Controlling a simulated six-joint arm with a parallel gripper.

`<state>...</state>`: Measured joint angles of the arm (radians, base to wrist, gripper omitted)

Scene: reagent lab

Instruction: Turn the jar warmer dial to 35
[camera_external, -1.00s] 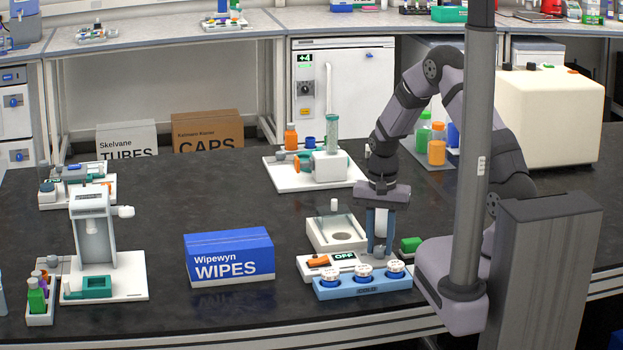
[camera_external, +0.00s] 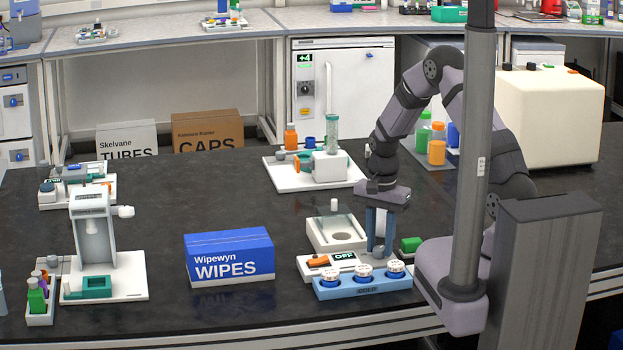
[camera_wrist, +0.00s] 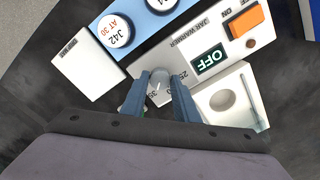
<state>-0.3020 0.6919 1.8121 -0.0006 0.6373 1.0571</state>
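The jar warmer (camera_external: 345,262) is a white unit with a display reading OFF (camera_wrist: 211,62) and an orange switch (camera_wrist: 246,19) beside an ON mark. Its grey dial (camera_wrist: 158,86) is at the other end of the panel, with scale numbers around it; 25 and 35 show in part. My gripper (camera_wrist: 160,82) points down over the dial, one blue finger on each side. The fingers are apart, with the dial between them; whether they touch it is unclear. In the external view my gripper (camera_external: 379,250) hides the dial.
A blue rack (camera_external: 338,292) with white-lidded jars stands along the warmer's front; one lid reads J42 AT 30. A white tray with a round recess (camera_external: 318,233) is behind the panel. A green block (camera_external: 411,244) lies right of my fingers. A blue wipes box (camera_external: 229,258) stands left.

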